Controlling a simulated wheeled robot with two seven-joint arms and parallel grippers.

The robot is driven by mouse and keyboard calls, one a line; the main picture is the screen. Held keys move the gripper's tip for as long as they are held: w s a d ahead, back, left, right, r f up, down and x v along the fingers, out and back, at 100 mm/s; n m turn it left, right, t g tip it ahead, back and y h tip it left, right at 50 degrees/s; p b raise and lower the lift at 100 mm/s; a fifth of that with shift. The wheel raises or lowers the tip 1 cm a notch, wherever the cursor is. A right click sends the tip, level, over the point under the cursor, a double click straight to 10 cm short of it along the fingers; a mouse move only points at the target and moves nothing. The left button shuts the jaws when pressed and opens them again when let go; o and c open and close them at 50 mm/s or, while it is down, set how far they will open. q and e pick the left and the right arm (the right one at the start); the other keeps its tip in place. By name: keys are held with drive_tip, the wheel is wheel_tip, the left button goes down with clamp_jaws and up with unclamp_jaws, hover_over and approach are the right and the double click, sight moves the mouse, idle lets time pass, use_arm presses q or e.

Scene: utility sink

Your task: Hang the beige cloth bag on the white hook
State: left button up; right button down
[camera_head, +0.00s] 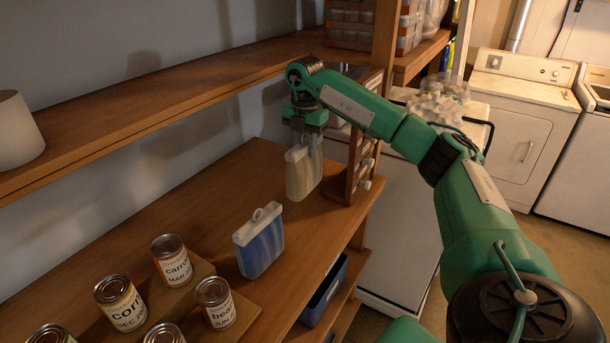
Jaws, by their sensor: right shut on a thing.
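My right gripper (305,128) is shut on the beige cloth bag (301,174) at its top. The bag hangs upright below the fingers, above the wooden shelf and just left of a wooden post (355,165). Its loop is hidden by the gripper. Small pale hooks or knobs stick out of the post; the lowest one (366,184) looks white. The bag is beside the post, and I cannot tell whether they touch. My left gripper is out of view.
A blue bag with a white top and loop (260,245) stands on the shelf board (210,205). Several labelled cans (172,261) stand front left. An upper shelf (170,90) runs above. A blue bin (323,290) sits below. The board's middle is clear.

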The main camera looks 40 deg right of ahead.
sight(305, 176)
wheel_tip(305, 176, down, 6)
drive_tip(key=shift+r+p, duration=0.2)
drive_tip(key=shift+p, duration=0.3)
wheel_tip(305, 176, down, 4)
drive_tip(key=shift+r+p, duration=0.15)
drive_tip(key=shift+p, duration=0.65)
drive_tip(key=shift+f, duration=0.2)
drive_tip(key=c, duration=1.1)
unclamp_jaws()
drive_tip(key=shift+f, duration=0.1)
